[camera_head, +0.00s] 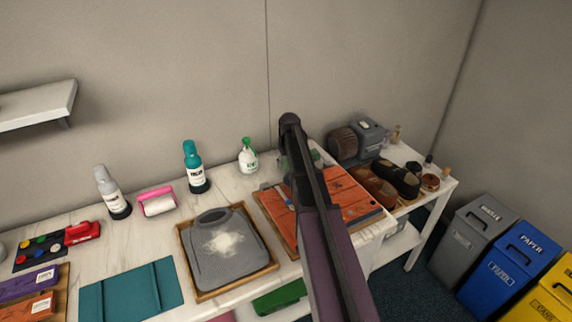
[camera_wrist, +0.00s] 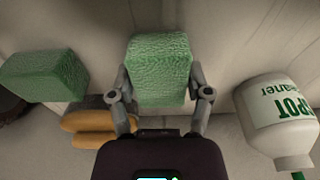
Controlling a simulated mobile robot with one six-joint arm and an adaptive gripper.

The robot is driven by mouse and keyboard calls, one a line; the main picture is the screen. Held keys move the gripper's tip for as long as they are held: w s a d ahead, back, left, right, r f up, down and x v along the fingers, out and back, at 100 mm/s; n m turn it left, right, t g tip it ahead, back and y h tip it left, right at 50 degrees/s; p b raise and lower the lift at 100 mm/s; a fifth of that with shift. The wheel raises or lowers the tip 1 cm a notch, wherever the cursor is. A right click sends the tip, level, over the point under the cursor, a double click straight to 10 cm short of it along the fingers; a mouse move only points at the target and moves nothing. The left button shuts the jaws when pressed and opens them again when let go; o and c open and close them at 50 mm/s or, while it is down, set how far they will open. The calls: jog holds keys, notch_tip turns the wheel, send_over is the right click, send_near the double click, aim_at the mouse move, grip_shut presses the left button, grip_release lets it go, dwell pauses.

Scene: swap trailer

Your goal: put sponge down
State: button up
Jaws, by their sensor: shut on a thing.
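A green textured sponge (camera_wrist: 158,62) is between the two fingers of my gripper (camera_wrist: 158,80) in the wrist view. The fingers are shut on its sides. Pale marble-like surface shows around it; I cannot tell whether the sponge touches it. A second green block (camera_wrist: 42,75) like a sponge lies to the left in the wrist view, apart from my gripper.
A white spot cleaner bottle (camera_wrist: 275,115) is to the right in the wrist view; it also stands at the back of the table (camera_head: 248,162). A tan object (camera_wrist: 95,127) lies near my left finger. An orange board (camera_head: 350,198) and a tray with a grey mat (camera_head: 183,262) are nearer.

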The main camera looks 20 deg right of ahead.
jog(key=shift+f, duration=0.2)
jog(key=o, duration=1)
jog(key=shift+r, duration=0.2)
jog(key=r+p, duration=0.4)
jog(key=s+r+p, duration=0.1)
jog(key=r+p, duration=0.7)
jog(key=shift+s, duration=0.25)
dwell(0.6)
jog(key=shift+g, duration=0.7)
jog(key=s+a, duration=0.7)
jog(key=s, duration=0.1)
jog(key=s+a, duration=1.6)
jog(key=shift+s+f, duration=0.1)
jog(key=shift+s, duration=0.1)
